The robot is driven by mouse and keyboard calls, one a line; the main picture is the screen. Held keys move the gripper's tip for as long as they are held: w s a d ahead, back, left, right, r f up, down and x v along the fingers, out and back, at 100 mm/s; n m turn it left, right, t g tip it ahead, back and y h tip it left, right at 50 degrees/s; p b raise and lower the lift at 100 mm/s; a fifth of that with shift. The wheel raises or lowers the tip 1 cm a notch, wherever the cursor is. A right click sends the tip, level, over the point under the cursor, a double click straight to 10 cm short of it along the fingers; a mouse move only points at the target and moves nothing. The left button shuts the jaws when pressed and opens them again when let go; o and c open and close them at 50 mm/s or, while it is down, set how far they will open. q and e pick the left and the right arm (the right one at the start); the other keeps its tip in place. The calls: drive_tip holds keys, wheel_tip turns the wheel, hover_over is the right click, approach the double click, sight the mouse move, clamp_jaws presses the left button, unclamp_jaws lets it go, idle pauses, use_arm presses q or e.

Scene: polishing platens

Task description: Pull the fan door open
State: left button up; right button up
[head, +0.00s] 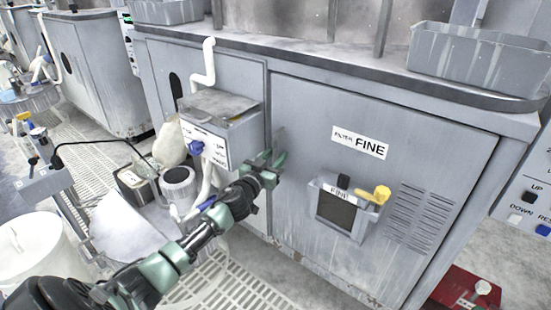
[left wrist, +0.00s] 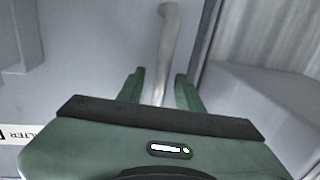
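The grey cabinet door (head: 310,115) labelled "FILTER FINE" (head: 360,142) fills the middle of the head view and looks closed. No label reading "fan" is legible. A grey bar handle (head: 279,140) stands upright near the door's left edge; it also shows in the left wrist view (left wrist: 170,35). My left gripper (head: 270,158) is at this handle. In the left wrist view the green fingers (left wrist: 160,92) are apart, one on each side of the bar, with gaps visible. The bar's lower end is hidden behind the gripper body. My right gripper is not in view.
A grey box with a white pipe (head: 205,70) juts out left of the handle. A small holder (head: 345,210) with a yellow knob is on the door. A red box (head: 465,290) stands on the floor at right. Jars and containers crowd the left.

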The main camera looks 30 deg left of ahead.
use_arm(q)
drive_tip(key=shift+w, duration=0.15)
clamp_jaws()
idle(1.4)
